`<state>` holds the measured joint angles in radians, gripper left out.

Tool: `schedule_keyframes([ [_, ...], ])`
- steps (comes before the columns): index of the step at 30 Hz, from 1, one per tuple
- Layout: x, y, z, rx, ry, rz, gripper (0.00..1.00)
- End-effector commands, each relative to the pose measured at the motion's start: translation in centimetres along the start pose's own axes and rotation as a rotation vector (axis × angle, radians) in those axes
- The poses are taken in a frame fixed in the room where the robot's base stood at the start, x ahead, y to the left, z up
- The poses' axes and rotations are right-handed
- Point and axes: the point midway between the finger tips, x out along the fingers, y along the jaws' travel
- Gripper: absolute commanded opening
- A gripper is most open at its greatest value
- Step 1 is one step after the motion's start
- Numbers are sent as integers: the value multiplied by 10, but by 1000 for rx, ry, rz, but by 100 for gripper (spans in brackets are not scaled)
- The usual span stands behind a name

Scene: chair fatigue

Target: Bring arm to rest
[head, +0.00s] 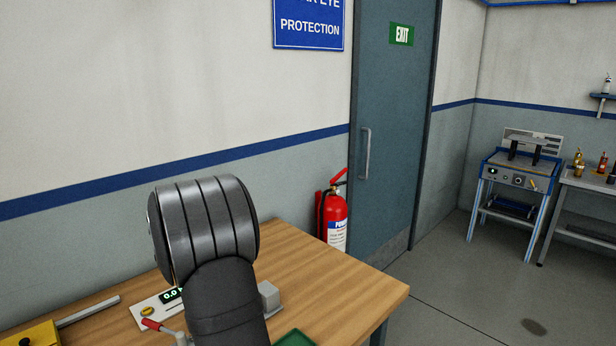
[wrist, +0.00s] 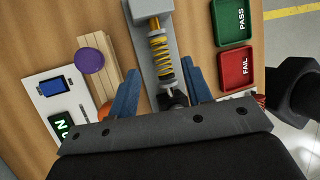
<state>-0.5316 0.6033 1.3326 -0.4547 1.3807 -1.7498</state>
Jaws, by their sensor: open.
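My gripper (wrist: 160,66) shows in the wrist view with its two blue fingers spread apart. A yellow coil spring unit (wrist: 159,50) on a grey fixture (wrist: 183,22) shows in the gap between them. I cannot tell how far above it the fingers are, and no grip on it shows. The spring's near end is partly hidden by the gripper body. In the head view my dark arm stands over the wooden table (head: 345,295), and the gripper is out of sight there.
A green PASS tray (wrist: 231,20) and a red FAIL tray (wrist: 234,68) lie right of the fixture. Left are a wooden block (wrist: 101,48), a purple disc (wrist: 89,60) and a white panel (wrist: 45,90). A fire extinguisher (head: 335,220) stands beyond the table by the door (head: 390,130).

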Motion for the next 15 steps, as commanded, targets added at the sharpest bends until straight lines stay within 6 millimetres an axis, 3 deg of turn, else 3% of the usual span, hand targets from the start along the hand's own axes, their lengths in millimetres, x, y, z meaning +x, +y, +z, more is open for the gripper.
schedule_keyframes([
  [11,78,0,-2,-1,1,-3,45],
  [12,63,-2,4,3,-2,5,45],
  [15,44,-8,12,3,-2,4,45],
])
